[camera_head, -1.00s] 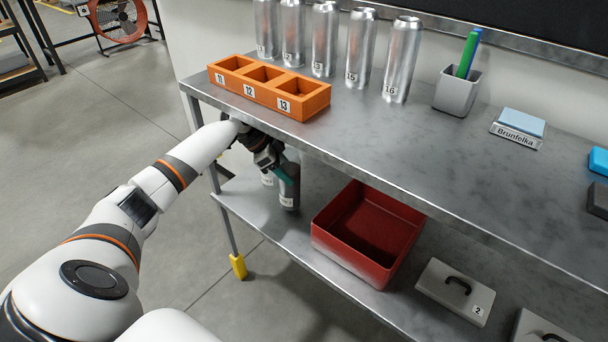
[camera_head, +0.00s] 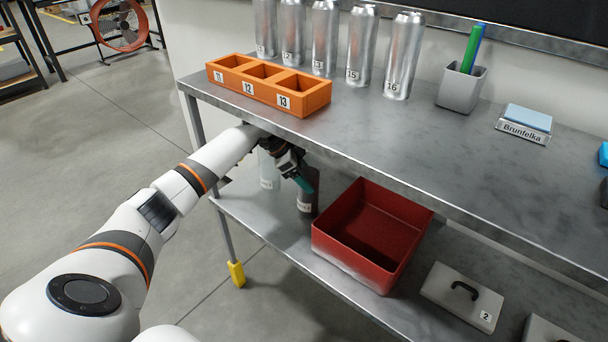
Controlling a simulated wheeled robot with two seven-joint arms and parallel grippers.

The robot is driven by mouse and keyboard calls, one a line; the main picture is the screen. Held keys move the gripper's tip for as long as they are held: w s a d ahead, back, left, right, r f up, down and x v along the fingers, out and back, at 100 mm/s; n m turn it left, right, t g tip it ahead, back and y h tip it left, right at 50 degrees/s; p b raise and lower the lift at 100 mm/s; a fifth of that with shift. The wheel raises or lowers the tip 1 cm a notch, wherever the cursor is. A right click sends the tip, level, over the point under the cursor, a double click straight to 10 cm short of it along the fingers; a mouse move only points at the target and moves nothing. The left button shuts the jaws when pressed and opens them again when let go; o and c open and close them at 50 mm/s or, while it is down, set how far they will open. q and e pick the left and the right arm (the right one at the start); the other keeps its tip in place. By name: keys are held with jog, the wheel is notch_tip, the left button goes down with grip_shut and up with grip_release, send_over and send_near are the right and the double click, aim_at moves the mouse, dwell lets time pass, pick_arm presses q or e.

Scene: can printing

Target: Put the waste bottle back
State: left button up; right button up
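My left gripper (camera_head: 303,184), with teal fingertips, reaches under the top shelf at the left. It appears shut on a dark, shiny bottle (camera_head: 308,202) with a white label low on its front. The gripper partly hides this bottle. I cannot tell whether its base touches the lower shelf (camera_head: 262,222). A paler bottle (camera_head: 268,172) with a white label stands to its left on the lower shelf, partly behind my arm. I cannot tell from the labels which is the waste bottle. My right gripper is out of view.
An open red bin (camera_head: 372,237) stands just right of the held bottle. Further right lies a grey lid (camera_head: 461,296) marked 2. The top shelf (camera_head: 380,135) overhangs the gripper and carries an orange rack (camera_head: 268,88), several silver cans and a pen cup (camera_head: 460,90).

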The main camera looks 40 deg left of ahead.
pick_arm(q)
jog(key=shift+a+r, duration=0.1)
jog(key=shift+r, duration=0.1)
jog(key=s+a+p, duration=0.1)
jog(key=s+a, duration=0.7)
jog(key=a, duration=0.1)
jog(key=shift+a+r, duration=0.25)
jog(key=shift+r, duration=0.1)
